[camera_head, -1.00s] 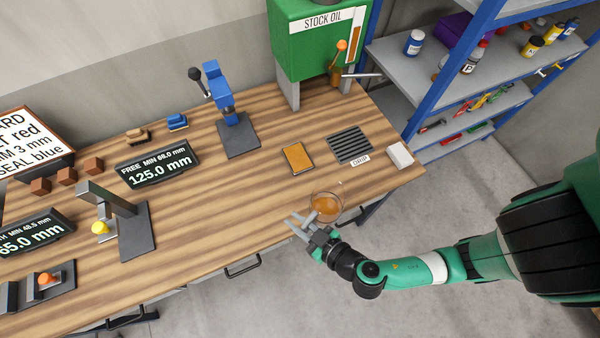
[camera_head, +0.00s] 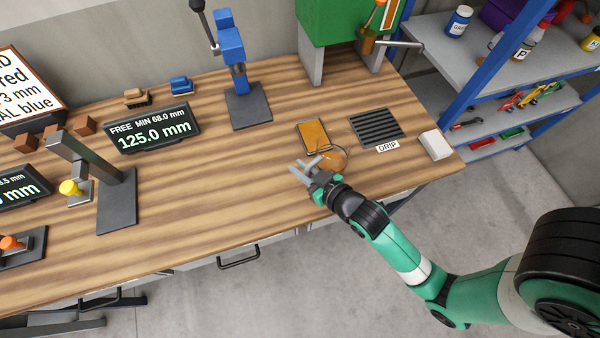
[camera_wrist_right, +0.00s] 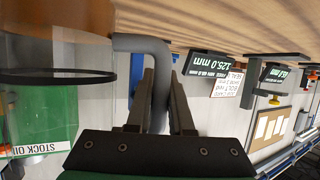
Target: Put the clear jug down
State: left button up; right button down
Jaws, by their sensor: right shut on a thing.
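The clear jug (camera_head: 331,157) holds amber liquid and is at the right part of the bench top, near its front edge, just in front of the orange-brown pad. In the right wrist view its clear wall and dark ring (camera_wrist_right: 55,76) show at the left. My right gripper (camera_head: 308,170) is shut on the jug's grey handle (camera_wrist_right: 158,85), which stands between the two fingers. I cannot tell whether the jug's base touches the bench. My left gripper is in neither view.
The orange-brown pad (camera_head: 313,136), black drip grate (camera_head: 376,126) and white block (camera_head: 436,144) lie around the jug. The green stock oil tank (camera_head: 325,22) stands behind. Bare wood (camera_head: 225,180) lies left of the gripper. The blue press (camera_head: 232,50) stands further left.

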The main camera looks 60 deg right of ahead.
jog(key=f, duration=0.1)
jog(key=f+b, duration=0.1)
jog(key=f, duration=0.1)
jog(key=shift+w+d+f+b, duration=0.25)
jog(key=shift+d+f+b, duration=0.1)
jog(key=shift+f, duration=0.2)
jog(key=c, duration=0.8)
grip_release()
